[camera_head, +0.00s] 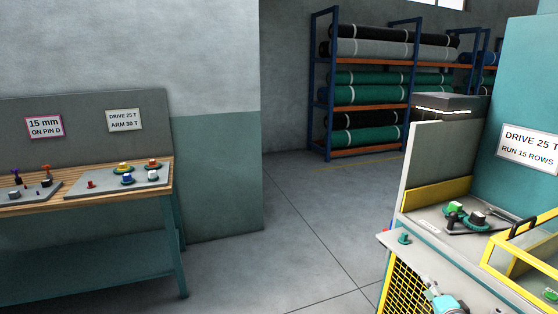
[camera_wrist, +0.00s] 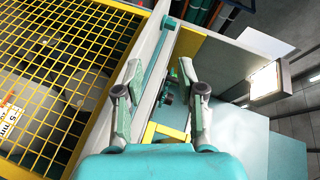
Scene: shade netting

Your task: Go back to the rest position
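My gripper (camera_wrist: 160,78) shows in the wrist view with its two grey fingers spread apart. Nothing is held between them. Behind the gap are the machine's pale ledge (camera_wrist: 160,50) and a few small dark and green parts (camera_wrist: 172,88), apart from the fingers as far as I can tell. In the head view a teal and white piece of my arm (camera_head: 444,302) shows at the bottom right, in front of the machine; the fingertips are not clear there.
A yellow mesh guard (camera_head: 407,284) fronts the machine (camera_head: 455,258) on the right. Its bay holds a green and a dark gear part (camera_head: 474,216); a yellow-framed cover (camera_head: 520,262) is beside it. A workbench (camera_head: 166,172) with gears stands left. Net rolls (camera_head: 370,95) fill a back rack. The middle floor is clear.

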